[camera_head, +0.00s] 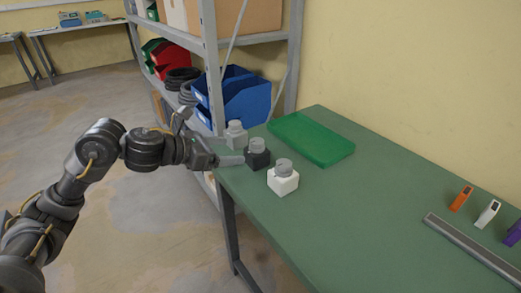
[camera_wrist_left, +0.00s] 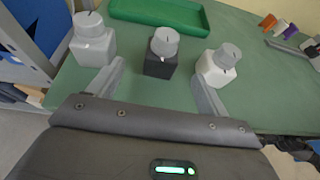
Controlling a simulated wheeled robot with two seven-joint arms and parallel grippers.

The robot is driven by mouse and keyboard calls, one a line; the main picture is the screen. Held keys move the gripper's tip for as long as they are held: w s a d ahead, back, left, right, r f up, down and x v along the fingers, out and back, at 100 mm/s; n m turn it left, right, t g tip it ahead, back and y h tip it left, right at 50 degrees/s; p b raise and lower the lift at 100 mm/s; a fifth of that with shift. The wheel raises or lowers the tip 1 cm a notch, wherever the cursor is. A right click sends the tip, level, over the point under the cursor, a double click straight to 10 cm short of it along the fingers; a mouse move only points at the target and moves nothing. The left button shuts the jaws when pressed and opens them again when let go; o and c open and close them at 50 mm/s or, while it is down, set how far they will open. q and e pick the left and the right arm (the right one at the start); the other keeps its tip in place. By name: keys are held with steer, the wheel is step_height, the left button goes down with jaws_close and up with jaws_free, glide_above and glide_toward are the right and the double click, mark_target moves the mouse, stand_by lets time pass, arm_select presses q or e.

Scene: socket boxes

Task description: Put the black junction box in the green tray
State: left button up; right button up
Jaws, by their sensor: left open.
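The black junction box (camera_head: 258,159) with a grey round knob stands upright on the green table, between a grey box (camera_head: 235,137) and a white box (camera_head: 283,182). The green tray (camera_head: 311,139) lies flat and empty behind the boxes. My left gripper (camera_head: 241,149) is open at the table's left edge. In the left wrist view its fingers (camera_wrist_left: 157,88) are spread, with the black box (camera_wrist_left: 160,64) ahead between them. The grey box (camera_wrist_left: 92,45) is beside the left finger and the white box (camera_wrist_left: 217,70) is by the right finger. My right gripper is out of view.
A metal shelf (camera_head: 210,60) with blue bins (camera_head: 245,97) stands at the table's far left. A grey rail (camera_head: 470,246) and orange, white and purple items (camera_head: 487,214) lie at the right. The table between is clear.

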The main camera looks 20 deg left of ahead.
mark_target(252, 142)
arm_select(q)
steer(key=shift+w+d, duration=0.1)
steer(key=shift+d, duration=0.15)
steer(key=shift+x, duration=2.4)
steer(key=x, duration=0.2)
steer(key=f+x, duration=0.1)
steer(key=x, duration=0.2)
steer(key=shift+s, duration=0.25)
steer(key=shift+w, duration=0.1)
steer(key=c, duration=1.3)
steer(key=shift+o, duration=0.2)
steer(key=shift+r, duration=0.5)
step_height(252, 142, up, 3)
steer(key=shift+a, duration=0.1)
steer(key=s+a+r+p, duration=0.2)
steer(key=s+a+r, duration=0.3)
steer(key=s+r, duration=0.4)
steer(key=s, duration=0.4)
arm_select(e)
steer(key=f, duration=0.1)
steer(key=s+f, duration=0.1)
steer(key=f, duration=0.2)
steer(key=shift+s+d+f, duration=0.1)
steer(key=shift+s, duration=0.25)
